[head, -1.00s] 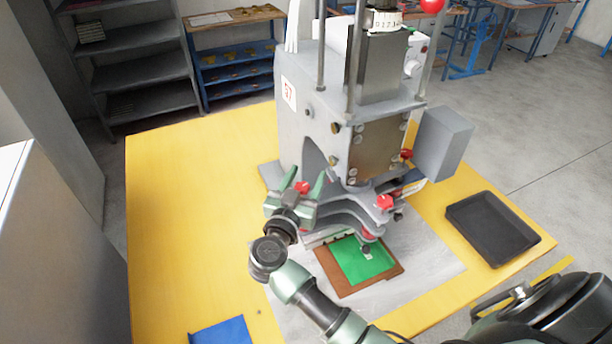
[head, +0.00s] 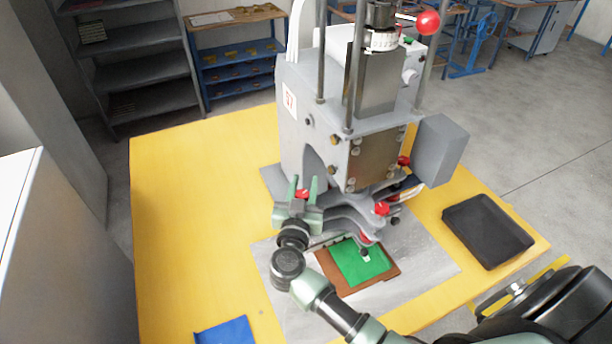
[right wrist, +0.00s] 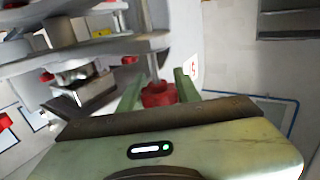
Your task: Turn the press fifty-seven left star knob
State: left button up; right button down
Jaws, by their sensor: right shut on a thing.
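The grey press with the number 57 label (head: 289,100) stands on the yellow table. Its left star knob (head: 302,193) is red and low on the press's left side. My right gripper (head: 303,190) is at this knob, with one green finger on each side. In the right wrist view the red knob (right wrist: 158,95) sits between the two fingers, which are shut on it. Part of the knob is hidden by the gripper body. Another red star knob (head: 381,208) is at the press's front right, apart from my gripper. My left gripper is not in view.
A green piece (head: 358,261) on a brown board (head: 327,268) lies under the press head. A black tray (head: 487,229) is on the right, a blue sheet (head: 226,331) at the front left. The table's left part is clear. Shelves (head: 141,75) stand behind.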

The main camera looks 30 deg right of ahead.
pick_arm(q)
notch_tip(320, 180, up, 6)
jog(key=p, duration=0.4)
pick_arm(e)
jog(key=n+t+y, duration=0.1)
jog(key=n+y, duration=0.1)
jog(key=y, duration=0.1)
jog(key=a+n+t+y, duration=0.1)
jog(key=n+y, duration=0.1)
jog(key=y, duration=0.2)
jog(key=n+t+y, duration=0.1)
jog(key=n+y, duration=0.2)
jog(key=shift+w+a+f+y+b, duration=0.2)
jog(key=shift+w+a+y+b, duration=0.05)
jog(key=shift+a+y+b, duration=0.1)
jog(key=n+y+b, duration=0.2)
jog(key=shift+a+y, duration=0.2)
jog(key=shift+y, duration=0.15)
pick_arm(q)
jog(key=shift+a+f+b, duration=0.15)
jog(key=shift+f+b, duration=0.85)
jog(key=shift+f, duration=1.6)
pick_arm(e)
jog(key=shift+a+r+n+y, duration=0.2)
jog(key=shift+n+y, duration=0.4)
jog(key=shift+y, duration=0.3)
jog(key=c, duration=1)
grip_release()
